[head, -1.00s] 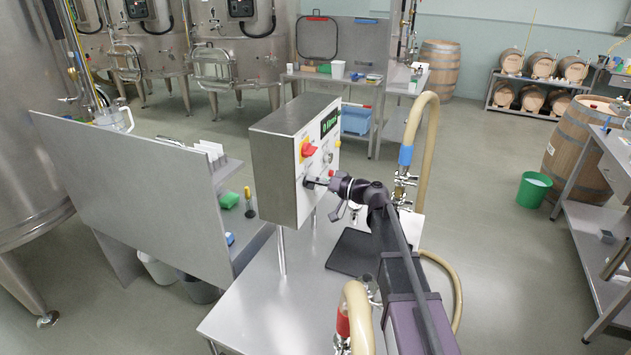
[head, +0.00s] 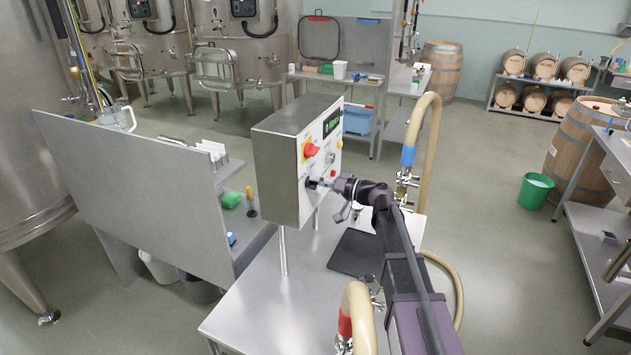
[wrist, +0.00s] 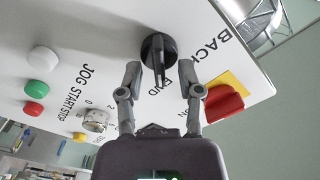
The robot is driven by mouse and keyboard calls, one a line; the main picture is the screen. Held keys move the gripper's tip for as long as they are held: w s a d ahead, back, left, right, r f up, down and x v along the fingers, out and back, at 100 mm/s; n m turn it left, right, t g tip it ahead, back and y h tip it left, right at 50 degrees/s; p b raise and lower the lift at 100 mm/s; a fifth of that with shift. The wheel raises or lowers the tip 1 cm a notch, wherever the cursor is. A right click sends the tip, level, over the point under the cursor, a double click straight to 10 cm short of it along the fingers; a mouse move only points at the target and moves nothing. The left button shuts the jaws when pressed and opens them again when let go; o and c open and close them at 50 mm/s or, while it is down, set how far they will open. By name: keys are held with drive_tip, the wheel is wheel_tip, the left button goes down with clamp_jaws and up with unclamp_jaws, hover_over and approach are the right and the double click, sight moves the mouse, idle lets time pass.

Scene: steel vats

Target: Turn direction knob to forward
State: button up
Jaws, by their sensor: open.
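The direction knob (wrist: 158,50) is a black rotary knob with a raised grip bar on the white face of the control box (head: 268,165). In the wrist view the bar points down toward my gripper, slightly tilted. The word BACK is printed to its upper right; other lettering is partly hidden by my right finger. My gripper (wrist: 159,70) is open, with one finger on each side of the knob. A gap shows on both sides, and I cannot tell any contact. In the head view my gripper (head: 325,183) is at the lower part of the panel.
A red switch on a yellow plate (wrist: 224,102) is close to my right finger. White, green and red buttons (wrist: 38,89) and a small dial (wrist: 95,120) are to the left. The box stands on posts above a steel table (head: 255,320). A beige hose (head: 427,120) rises behind my arm.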

drive_tip(key=v, duration=1.1)
drive_tip(key=s+d+f+m+g+h, duration=0.1)
drive_tip(key=s+f+g+h, duration=0.3)
drive_tip(key=s+f+h, duration=0.6)
drive_tip(key=s+d+f+m+g+h, duration=0.2)
drive_tip(key=s+d+f+h, duration=0.5)
drive_tip(key=s+d, duration=0.4)
drive_tip(key=shift+s+f+m, duration=0.75)
drive_tip(key=shift+s+m, duration=0.05)
drive_tip(key=shift+m, duration=0.1)
drive_tip(key=shift+d, duration=0.1)
idle(1.0)
